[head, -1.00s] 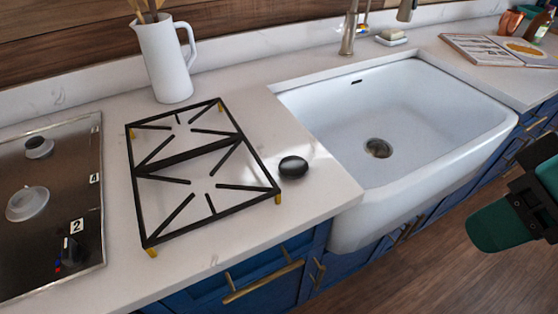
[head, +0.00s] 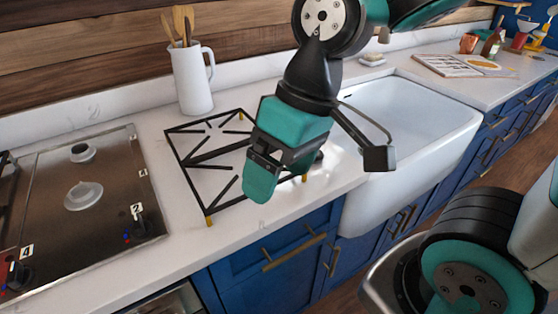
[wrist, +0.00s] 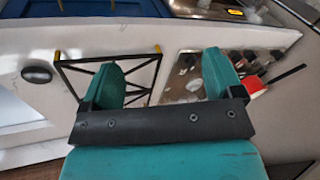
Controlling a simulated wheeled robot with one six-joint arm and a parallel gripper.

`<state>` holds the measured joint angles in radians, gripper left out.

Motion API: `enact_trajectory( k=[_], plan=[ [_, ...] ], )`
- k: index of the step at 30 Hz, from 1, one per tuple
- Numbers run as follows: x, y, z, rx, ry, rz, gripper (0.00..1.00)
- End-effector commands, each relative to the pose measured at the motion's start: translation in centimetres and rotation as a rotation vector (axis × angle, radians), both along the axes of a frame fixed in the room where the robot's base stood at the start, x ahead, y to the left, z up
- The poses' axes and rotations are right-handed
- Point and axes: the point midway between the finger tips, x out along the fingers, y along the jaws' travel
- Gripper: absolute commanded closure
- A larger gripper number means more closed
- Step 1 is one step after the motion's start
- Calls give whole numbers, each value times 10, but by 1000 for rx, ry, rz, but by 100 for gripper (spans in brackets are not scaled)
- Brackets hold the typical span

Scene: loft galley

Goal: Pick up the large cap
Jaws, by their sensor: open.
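The large cap, a black round disc (wrist: 37,75), lies on the white counter between the black grate and the sink. In the head view only part of the cap (head: 319,158) shows behind my gripper. My gripper (head: 258,182) hangs above the counter and the grate, teal fingers pointing down. In the wrist view its two fingers (wrist: 163,78) are spread wide with nothing between them but the grate below. The cap is off to the left of the fingers there, clear of them.
The black grate (head: 188,163) stands off the cooktop on the counter. The steel cooktop (head: 110,215) is at left, with a white jug (head: 194,85) of wooden utensils behind. The white sink (head: 440,125) is at right. An open book (head: 455,64) lies beyond it.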

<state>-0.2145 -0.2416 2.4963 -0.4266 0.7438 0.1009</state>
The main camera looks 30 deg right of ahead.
Motion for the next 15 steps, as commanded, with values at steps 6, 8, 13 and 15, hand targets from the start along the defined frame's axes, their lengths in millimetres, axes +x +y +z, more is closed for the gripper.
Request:
enact_trajectory(
  k=[6, 8, 13, 15],
  plan=[
    [122, -95, 14, -142, 159, -782, 5],
    [146, -126, 13, -173, 192, -989, 5],
    [181, -189, 3, -230, 252, -1388, 5],
    [186, -201, -3, -240, 261, -1459, 5]
  ],
)
